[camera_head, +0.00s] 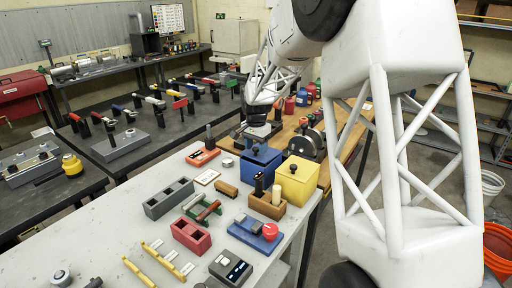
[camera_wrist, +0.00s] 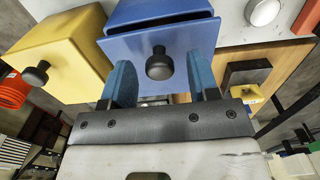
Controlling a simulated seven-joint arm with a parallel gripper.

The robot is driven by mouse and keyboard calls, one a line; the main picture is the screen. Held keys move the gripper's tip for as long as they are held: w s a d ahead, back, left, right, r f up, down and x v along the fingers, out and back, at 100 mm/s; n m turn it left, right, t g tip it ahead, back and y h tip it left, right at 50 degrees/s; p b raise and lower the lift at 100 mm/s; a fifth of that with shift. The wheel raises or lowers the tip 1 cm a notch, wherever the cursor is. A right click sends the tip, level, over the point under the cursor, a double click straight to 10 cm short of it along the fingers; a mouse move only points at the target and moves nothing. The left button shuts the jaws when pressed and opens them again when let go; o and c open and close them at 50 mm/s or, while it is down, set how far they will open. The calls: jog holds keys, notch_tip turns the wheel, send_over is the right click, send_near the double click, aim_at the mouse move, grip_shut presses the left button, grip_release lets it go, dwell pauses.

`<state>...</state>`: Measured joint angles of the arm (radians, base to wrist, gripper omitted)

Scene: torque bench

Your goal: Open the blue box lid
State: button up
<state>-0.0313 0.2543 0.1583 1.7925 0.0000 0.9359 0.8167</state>
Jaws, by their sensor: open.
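The blue box (camera_head: 262,168) stands at the far end of the light grey bench, beside the yellow box (camera_head: 297,187). Its blue lid (camera_wrist: 190,42) fills the upper middle of the wrist view, with a round black knob (camera_wrist: 159,66) on it. A dark slit shows between lid and box body (camera_wrist: 155,10). My gripper (camera_wrist: 160,72) is open, with blue fingers on the left and right of the knob. Clear space shows on both sides of the knob, so nothing is gripped. In the head view my gripper (camera_head: 257,137) is just behind the box, its fingertips hard to make out.
The yellow box, with its own black knob (camera_head: 293,168), stands close on the right. A wooden holder (camera_head: 267,204) with upright cylinders is in front. Grey, red and blue fixtures lie nearer on the bench. A wooden table (camera_head: 340,128) is behind.

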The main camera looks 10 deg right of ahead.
grip_shut()
dwell(0.4)
jog(key=shift+d+r, duration=0.1)
jog(key=shift+w+d+r+g+y, duration=0.3)
jog(key=shift+w+r+g+y, duration=0.05)
jog(key=shift+r+g+y, duration=0.25)
jog(key=shift+w+d+r+g+y, duration=0.75)
jog(key=shift+w+r+g+y, duration=0.05)
jog(key=shift+r+g+y, duration=0.2)
jog(key=w+d+g+y, duration=0.1)
jog(key=w+d+r+g+y, duration=0.1)
jog(key=shift+w+d+r+g+y, duration=0.1)
jog(key=shift+d+r+g+y, duration=0.05)
jog(key=shift+r+g+y, duration=0.15)
jog(key=shift+w+d+r+g+y, duration=0.2)
jog(key=shift+w+d+g+y, duration=0.4)
jog(key=shift+g+y, duration=0.05)
jog(key=shift+w+d+r+g+y, duration=0.15)
jog(key=shift+w+d+g+y, duration=0.45)
jog(key=shift+g+y, duration=0.05)
